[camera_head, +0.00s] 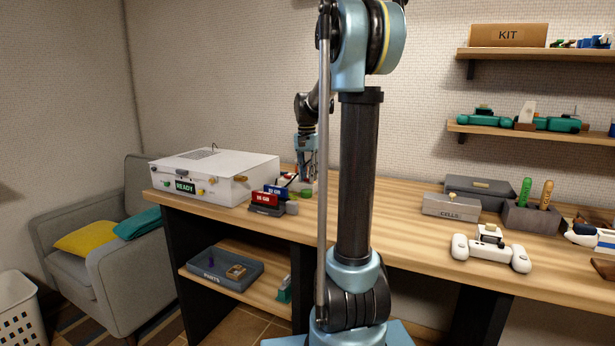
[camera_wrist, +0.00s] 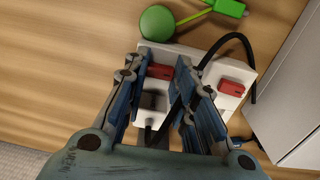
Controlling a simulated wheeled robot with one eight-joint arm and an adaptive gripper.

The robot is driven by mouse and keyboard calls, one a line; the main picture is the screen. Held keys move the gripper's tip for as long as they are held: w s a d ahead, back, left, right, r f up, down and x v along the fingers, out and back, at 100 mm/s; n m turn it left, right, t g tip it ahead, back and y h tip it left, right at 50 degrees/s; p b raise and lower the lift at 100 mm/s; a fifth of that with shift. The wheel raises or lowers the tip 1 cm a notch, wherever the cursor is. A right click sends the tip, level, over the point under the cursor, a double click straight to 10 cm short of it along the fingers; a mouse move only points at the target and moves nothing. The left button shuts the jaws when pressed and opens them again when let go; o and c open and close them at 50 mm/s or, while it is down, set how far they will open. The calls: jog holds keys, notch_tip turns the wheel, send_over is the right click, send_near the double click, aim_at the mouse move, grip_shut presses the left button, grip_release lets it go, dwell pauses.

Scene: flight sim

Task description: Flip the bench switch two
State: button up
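A white power strip (camera_wrist: 205,75) lies under my gripper in the wrist view. It has two visible red switches, a left one (camera_wrist: 160,71) and a right one (camera_wrist: 231,88). A dark plug (camera_wrist: 151,101) sits below the left switch, and a black cable (camera_wrist: 213,57) arches across the strip. No number is readable, so I cannot tell which switch is two. My gripper (camera_wrist: 163,61) has its blue fingers apart, with the left red switch between the fingertips in the picture. Contact cannot be told. In the head view my gripper (camera_head: 306,160) is over the strip on the wooden bench (camera_head: 385,205).
A white box marked READY (camera_head: 215,172) stands left of my gripper. Red and blue packs in a holder (camera_head: 268,200) are in front. In the wrist view, a green ball (camera_wrist: 157,23) and green connector (camera_wrist: 230,7) lie beyond the strip, and a pale box (camera_wrist: 290,95) is at right.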

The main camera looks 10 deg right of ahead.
jog(key=shift+s+d+t+y, duration=0.1)
jog(key=shift+d+t+y, duration=0.1)
jog(key=shift+t+y, duration=0.5)
jog(key=shift+y, duration=0.3)
jog(key=o, duration=1.1)
jog(key=shift+c, duration=0.2)
notch_tip(320, 180, up, 12)
jog(key=s+d, duration=0.1)
jog(key=shift+d+f, duration=0.15)
jog(key=shift+d, duration=0.2)
jog(key=shift+s, duration=0.1)
